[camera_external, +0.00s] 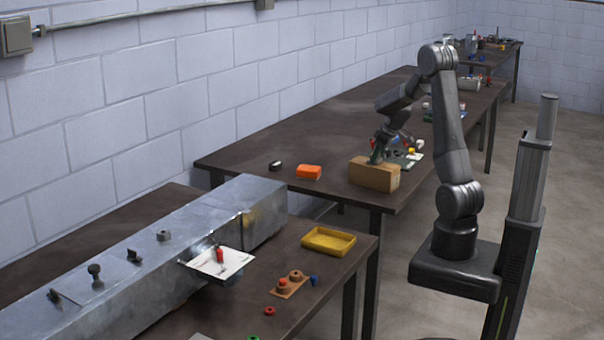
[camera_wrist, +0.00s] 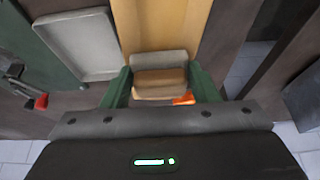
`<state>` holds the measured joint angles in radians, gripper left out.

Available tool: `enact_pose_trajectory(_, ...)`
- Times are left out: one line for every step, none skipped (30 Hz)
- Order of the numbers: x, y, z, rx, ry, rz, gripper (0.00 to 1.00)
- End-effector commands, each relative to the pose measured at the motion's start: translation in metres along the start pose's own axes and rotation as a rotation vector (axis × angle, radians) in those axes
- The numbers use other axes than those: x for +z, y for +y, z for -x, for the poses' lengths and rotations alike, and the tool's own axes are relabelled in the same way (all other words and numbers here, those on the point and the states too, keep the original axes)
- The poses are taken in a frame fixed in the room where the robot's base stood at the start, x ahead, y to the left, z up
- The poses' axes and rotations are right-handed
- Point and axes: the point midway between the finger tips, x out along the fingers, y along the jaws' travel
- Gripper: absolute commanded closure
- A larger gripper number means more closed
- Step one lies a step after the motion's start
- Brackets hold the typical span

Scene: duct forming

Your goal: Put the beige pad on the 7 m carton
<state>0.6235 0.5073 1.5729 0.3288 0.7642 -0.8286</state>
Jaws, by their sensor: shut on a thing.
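A brown carton (camera_external: 374,175) stands on the far table near its front corner; no lettering on it is readable. In the wrist view a tan carton surface (camera_wrist: 160,22) lies just beyond my fingers. My gripper (camera_external: 378,153) is low, at the top of the carton in the external view. In the wrist view its green fingers (camera_wrist: 162,83) are shut on a small beige pad (camera_wrist: 160,60). In the external view the pad cannot be made out. Whether the pad touches the carton cannot be told.
An orange box (camera_external: 309,172) and a small dark-and-white item (camera_external: 275,165) lie left of the carton. A grey tray (camera_wrist: 80,43) is beside it in the wrist view. The nearer table holds a metal duct (camera_external: 130,262) and a yellow tray (camera_external: 328,241).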

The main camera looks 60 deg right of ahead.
Motion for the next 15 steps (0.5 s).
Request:
enact_pose_trajectory(0.0000, 0.0001, -0.0001, 0.000, 0.000, 0.000, 0.70)
enact_pose_trajectory(0.0002, 0.0001, -0.0007, 0.000, 0.000, 0.000, 0.70)
enact_pose_trajectory(0.0008, 0.0001, -0.0022, 0.000, 0.000, 0.000, 0.70)
enact_pose_trajectory(0.0013, 0.0001, -0.0034, 0.000, 0.000, 0.000, 0.70)
enact_pose_trajectory(0.0017, 0.0001, -0.0044, 0.000, 0.000, 0.000, 0.70)
enact_pose_trajectory(0.0012, 0.0000, -0.0030, 0.000, 0.000, 0.000, 0.40)
enact_pose_trajectory(0.0010, 0.0000, -0.0027, 0.000, 0.000, 0.000, 0.34)
enact_pose_trajectory(0.0010, 0.0000, -0.0027, 0.000, 0.000, 0.000, 0.28)
enact_pose_trajectory(0.0011, 0.0000, -0.0027, 0.000, 0.000, 0.000, 0.24)
enact_pose_trajectory(0.0010, 0.0000, -0.0026, 0.000, 0.000, 0.000, 0.24)
enact_pose_trajectory(0.0010, 0.0000, -0.0026, 0.000, 0.000, 0.000, 0.24)
enact_pose_trajectory(0.0010, 0.0000, -0.0026, 0.000, 0.000, 0.000, 0.24)
enact_pose_trajectory(0.0010, 0.0000, -0.0026, 0.000, 0.000, 0.000, 0.24)
enact_pose_trajectory(0.0010, 0.0000, -0.0026, 0.000, 0.000, 0.000, 0.24)
enact_pose_trajectory(0.0010, 0.0000, -0.0025, 0.000, 0.000, 0.000, 0.24)
